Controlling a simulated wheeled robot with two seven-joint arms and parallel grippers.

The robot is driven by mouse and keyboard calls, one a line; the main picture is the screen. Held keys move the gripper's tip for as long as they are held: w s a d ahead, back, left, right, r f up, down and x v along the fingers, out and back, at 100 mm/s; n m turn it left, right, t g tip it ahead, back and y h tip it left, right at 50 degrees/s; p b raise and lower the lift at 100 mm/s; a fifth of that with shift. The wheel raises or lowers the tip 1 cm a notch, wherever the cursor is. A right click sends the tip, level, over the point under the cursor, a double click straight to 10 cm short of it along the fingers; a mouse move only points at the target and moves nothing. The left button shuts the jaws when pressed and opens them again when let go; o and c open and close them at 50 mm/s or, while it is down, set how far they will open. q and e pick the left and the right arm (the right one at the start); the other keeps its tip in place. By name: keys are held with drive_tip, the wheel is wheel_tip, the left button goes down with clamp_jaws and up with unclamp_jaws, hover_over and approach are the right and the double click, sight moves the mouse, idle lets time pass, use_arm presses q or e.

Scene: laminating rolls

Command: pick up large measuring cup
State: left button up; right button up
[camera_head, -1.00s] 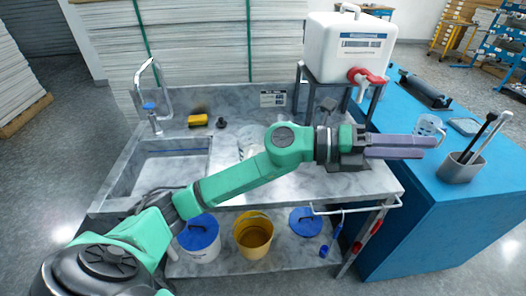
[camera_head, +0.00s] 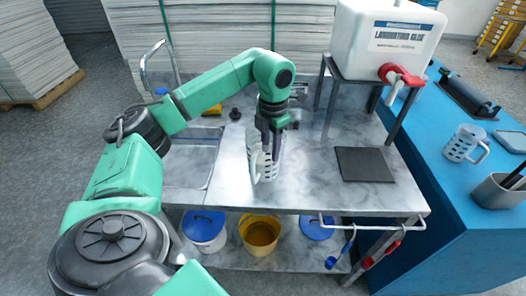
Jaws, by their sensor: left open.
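The large measuring cup (camera_head: 256,168) is a clear cup with dark markings, standing on the marble counter (camera_head: 315,185) right of the sink. My left gripper (camera_head: 271,150) points down over it, with open fingers at the cup's upper part. The fingers hide part of the cup, and I cannot tell whether they touch it. A second clear measuring cup (camera_head: 463,144) with a handle stands on the blue table. My right gripper is not in view.
A white glue container (camera_head: 385,45) with a red tap stands on a metal stand. A dark square pad (camera_head: 364,164) lies on the counter to the right. The sink (camera_head: 190,165) and tall faucet (camera_head: 147,62) are at left. Buckets (camera_head: 260,233) sit on the shelf below.

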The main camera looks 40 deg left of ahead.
use_arm(q)
wheel_tip(320, 180, down, 5)
drive_tip(key=shift+d+r+p, duration=0.15)
drive_tip(key=shift+p, duration=0.5)
clamp_jaws()
drive_tip(key=shift+w+r, duration=0.1)
idle(0.7)
